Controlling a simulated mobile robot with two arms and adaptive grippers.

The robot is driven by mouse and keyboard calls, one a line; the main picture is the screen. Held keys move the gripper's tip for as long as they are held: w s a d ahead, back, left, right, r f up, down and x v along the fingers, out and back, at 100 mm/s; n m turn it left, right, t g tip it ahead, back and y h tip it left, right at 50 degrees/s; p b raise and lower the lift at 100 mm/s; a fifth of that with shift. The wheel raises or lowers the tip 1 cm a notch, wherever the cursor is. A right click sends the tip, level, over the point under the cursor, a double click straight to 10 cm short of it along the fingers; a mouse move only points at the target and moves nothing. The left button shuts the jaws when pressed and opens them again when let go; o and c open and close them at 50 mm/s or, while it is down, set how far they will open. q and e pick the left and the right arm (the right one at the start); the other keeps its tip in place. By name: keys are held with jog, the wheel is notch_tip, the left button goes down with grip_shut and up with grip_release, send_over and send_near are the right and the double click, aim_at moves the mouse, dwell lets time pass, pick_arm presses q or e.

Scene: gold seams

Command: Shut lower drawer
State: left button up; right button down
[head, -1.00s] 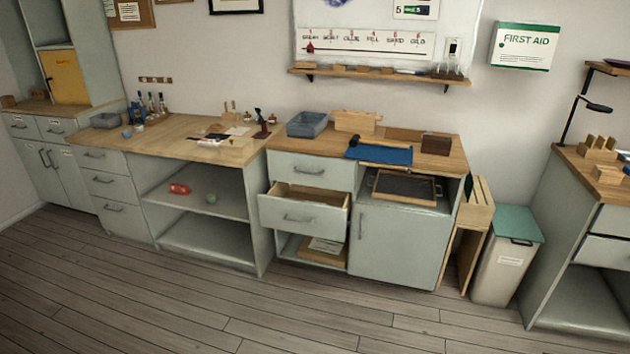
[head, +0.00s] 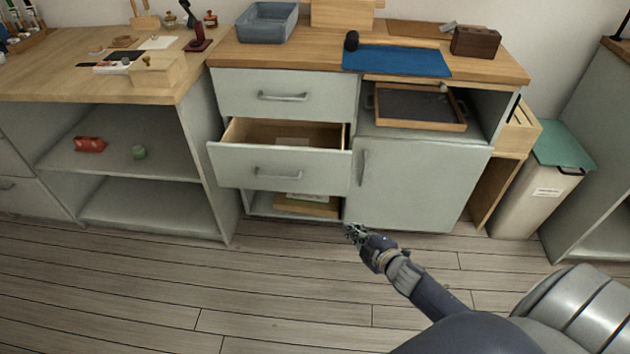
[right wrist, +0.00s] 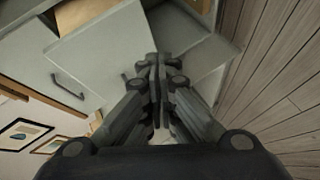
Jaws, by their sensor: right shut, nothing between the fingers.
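The lower drawer (head: 279,166) is pulled open in the cabinet, with a grey front, a bar handle and a wooden inside that shows from above. The upper drawer (head: 285,96) above it is shut. My right gripper (head: 351,231) is shut and empty, in front of and below the drawer's right end, apart from it. In the right wrist view the closed fingers (right wrist: 155,65) point toward the cabinet, and a drawer front (right wrist: 85,70) with a dark handle shows at the left. My left gripper is not in view.
A cabinet door (head: 415,185) is shut right of the drawer. Below the drawer is an open shelf with a wooden box (head: 307,207). A bin (head: 540,190) stands at the right. The wooden floor (head: 200,285) in front is clear.

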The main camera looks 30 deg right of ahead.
aim_at(303, 152)
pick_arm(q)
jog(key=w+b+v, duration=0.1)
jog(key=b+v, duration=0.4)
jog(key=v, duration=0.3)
pick_arm(e)
jog(key=w+a+r+n+t+y, duration=0.2)
jog(key=w+r+n, duration=0.1)
jog(key=r, duration=0.3)
jog(key=w+a+r+n+t+y, duration=0.1)
jog(key=w+r+n+t, duration=0.1)
jog(key=r+n, duration=0.3)
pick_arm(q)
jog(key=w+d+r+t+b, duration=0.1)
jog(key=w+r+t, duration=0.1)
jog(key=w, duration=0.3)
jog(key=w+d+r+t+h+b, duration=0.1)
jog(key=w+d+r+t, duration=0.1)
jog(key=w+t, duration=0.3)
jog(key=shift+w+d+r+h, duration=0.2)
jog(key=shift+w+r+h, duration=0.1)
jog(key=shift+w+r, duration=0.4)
pick_arm(e)
jog(key=shift+m, duration=0.7)
jog(key=w, duration=0.4)
jog(key=w+r, duration=0.1)
jog(key=w, duration=0.8)
jog(key=shift+w+d+r, duration=0.1)
jog(key=shift+d+r, duration=0.05)
jog(key=shift+d, duration=0.05)
